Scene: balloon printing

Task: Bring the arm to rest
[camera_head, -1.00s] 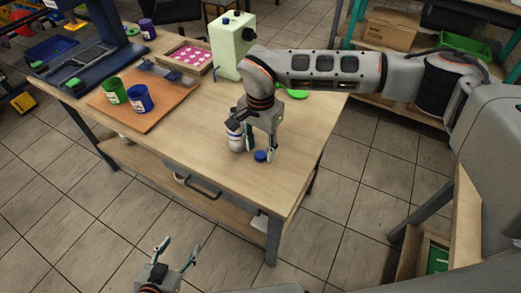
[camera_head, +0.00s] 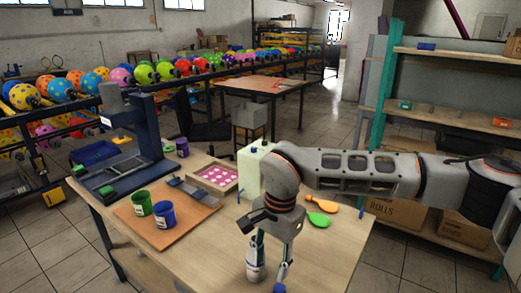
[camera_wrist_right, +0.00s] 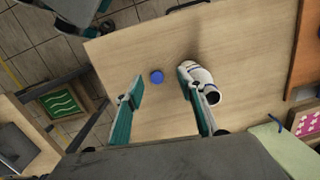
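My right gripper (camera_head: 268,258) points down over the front right of the wooden table (camera_head: 200,262). Its two teal fingers stand apart, and nothing is between them in the right wrist view (camera_wrist_right: 165,118). A white bottle (camera_wrist_right: 202,82) with a dark band is close beside one finger; I cannot tell if they touch. The bottle also shows in the head view (camera_head: 256,272), partly hidden by the gripper. A small blue cap (camera_wrist_right: 157,76) lies on the table beyond the fingertips. My left gripper is outside both current views.
A green cup (camera_head: 142,203) and a blue cup (camera_head: 164,215) stand on a brown board (camera_head: 190,217). Shelves stand at right.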

